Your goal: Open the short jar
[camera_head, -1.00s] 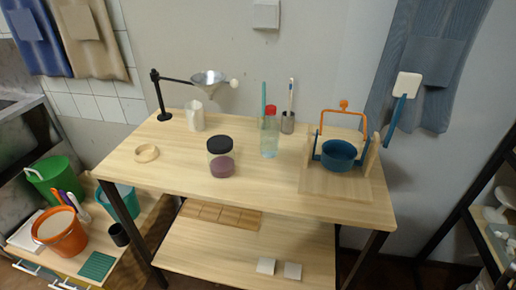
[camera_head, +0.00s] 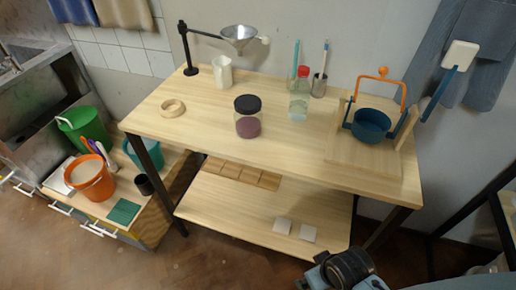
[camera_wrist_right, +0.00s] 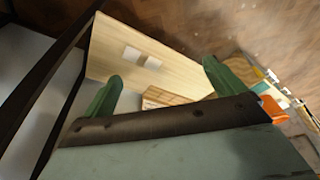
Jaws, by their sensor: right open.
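The short jar (camera_head: 248,126) stands upright near the middle of the wooden table's (camera_head: 210,117) front half in the head view. It is clear glass with purple contents, and its black lid (camera_head: 247,103) sits on top. My right gripper (camera_wrist_right: 163,86) shows in its wrist view with two green fingers spread apart and nothing between them. The jar does not show in that view. Part of my right arm (camera_head: 345,270) shows at the bottom right of the head view, below and apart from the jar. My left gripper is not in view.
A red-capped bottle (camera_head: 299,98) stands right of the jar, and a wooden ring (camera_head: 173,107) lies left. A white pitcher (camera_head: 222,73), funnel stand (camera_head: 187,50) and tool cup (camera_head: 319,86) are behind. A blue pot (camera_head: 370,124) is at right. The tabletop around the jar is clear.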

